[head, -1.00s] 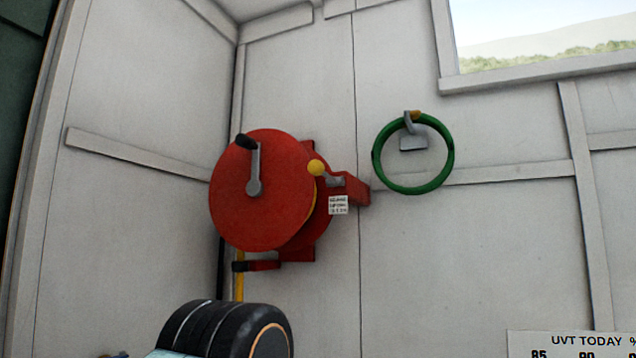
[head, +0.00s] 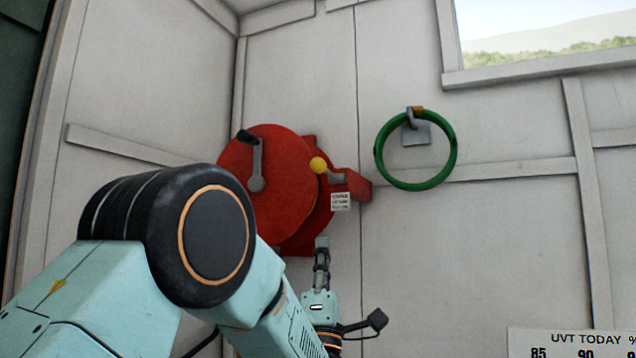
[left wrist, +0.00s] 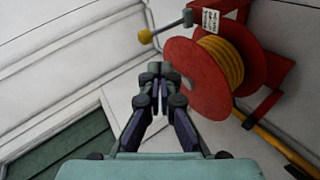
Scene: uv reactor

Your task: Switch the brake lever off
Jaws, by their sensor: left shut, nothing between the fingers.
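The brake lever (head: 319,166), a grey arm with a yellow ball knob, sits on the red bracket of the hose reel (head: 262,165). In the head view its knob points left and slightly up from the grey pivot. In the left wrist view the lever (left wrist: 146,36) shows above my fingers, with its knob to the left. My left gripper (head: 322,243) is shut and empty, below the lever and apart from it. It also shows in the left wrist view (left wrist: 158,78), left of the reel. My right gripper is out of view.
A crank with a black handle (head: 257,165) is on the reel's face. A white label (head: 341,201) hangs below the lever. A green hose ring (head: 415,150) hangs on the wall to the right. The wall between is clear.

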